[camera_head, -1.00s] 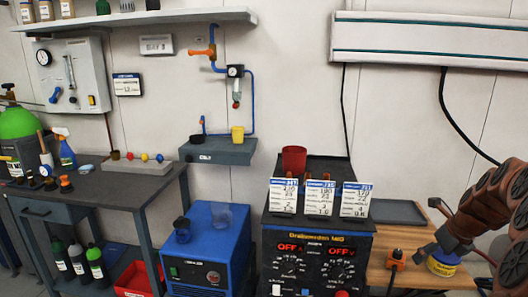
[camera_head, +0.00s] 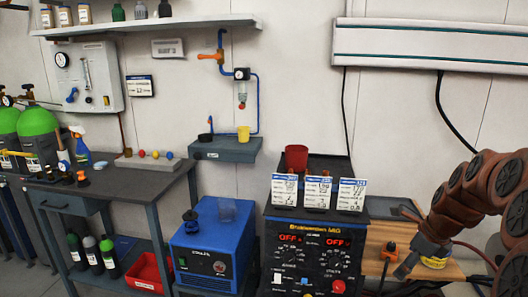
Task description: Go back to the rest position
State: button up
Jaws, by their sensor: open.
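My arm reaches in from the right edge in the head view. My gripper (camera_head: 408,264), dark grey, is open and low over the wooden bench (camera_head: 455,272). It is just left of a round tin with a yellow and blue label (camera_head: 437,262), which it partly hides. I see nothing held between the fingers, though they are small and partly edge-on here. I cannot tell whether the gripper touches the tin.
The welder (camera_head: 318,250), with cards and a red cup (camera_head: 296,158) on top, stands left of the gripper. An orange-handled item (camera_head: 390,249) is close by. A blue machine (camera_head: 213,250) and a dark workbench (camera_head: 110,185) stand further left.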

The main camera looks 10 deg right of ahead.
jog(key=s+a+r+n+g+p, duration=0.1)
jog(key=s+a+r+n+p, duration=0.1)
jog(key=s+a+n, duration=0.6)
jog(key=s+a+r+n+g+p, duration=0.1)
jog(key=a+r+n+g+p, duration=0.15)
jog(key=a+n, duration=0.6)
jog(key=s+a+r+n+g+p, duration=0.1)
jog(key=s+a+n+p, duration=0.1)
jog(key=s+a+n, duration=0.3)
jog(key=s+a+n+g+h+p, duration=0.1)
jog(key=s+a+n, duration=0.4)
jog(key=s, duration=0.7)
jog(key=shift+s+r+n+p, duration=0.25)
jog(key=shift+r+n+p, duration=0.15)
jog(key=shift+n, duration=0.85)
